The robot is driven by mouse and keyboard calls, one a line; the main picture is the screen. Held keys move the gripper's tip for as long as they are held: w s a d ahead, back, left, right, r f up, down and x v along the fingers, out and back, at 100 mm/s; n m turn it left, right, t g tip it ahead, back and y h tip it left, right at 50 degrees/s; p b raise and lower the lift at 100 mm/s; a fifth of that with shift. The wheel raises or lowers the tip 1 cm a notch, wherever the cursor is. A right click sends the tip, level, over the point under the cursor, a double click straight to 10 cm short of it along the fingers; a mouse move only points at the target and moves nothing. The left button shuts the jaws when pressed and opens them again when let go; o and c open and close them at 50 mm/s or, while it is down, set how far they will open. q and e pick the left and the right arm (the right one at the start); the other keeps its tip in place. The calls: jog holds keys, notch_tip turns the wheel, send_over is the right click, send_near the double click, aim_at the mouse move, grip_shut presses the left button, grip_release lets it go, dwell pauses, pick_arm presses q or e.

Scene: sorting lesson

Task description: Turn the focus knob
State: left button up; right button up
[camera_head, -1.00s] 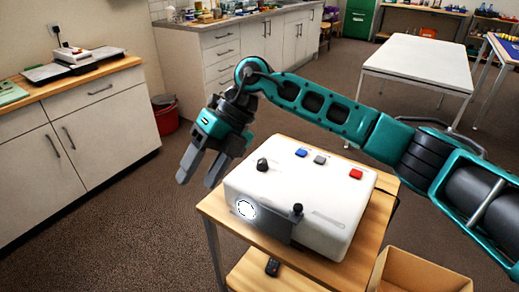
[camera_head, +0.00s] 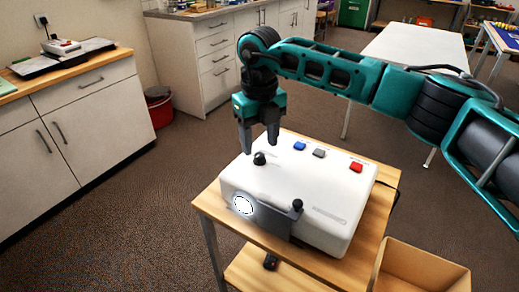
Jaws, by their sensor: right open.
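A white projector-like box (camera_head: 325,190) stands on a small wooden table, with a lit round lens (camera_head: 243,205) on its front. A black knob (camera_head: 260,158) is on its top near the left. A second black knob (camera_head: 297,204) stands at the front edge, by a dark grey panel. I cannot tell from labels which one is the focus knob. My right gripper (camera_head: 258,150) is open and empty, pointing down, with its fingertips just above the top black knob, one to either side in the picture. Any contact is not visible. My left gripper is not in view.
Blue (camera_head: 299,146), grey (camera_head: 319,153) and red (camera_head: 356,167) buttons sit on the box's top. The wooden table (camera_head: 208,205) has a lower shelf with a small dark object (camera_head: 270,262). An open cardboard box (camera_head: 425,268) is at lower right.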

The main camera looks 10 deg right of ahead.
aim_at(259, 154)
jog(key=shift+f, duration=1.6)
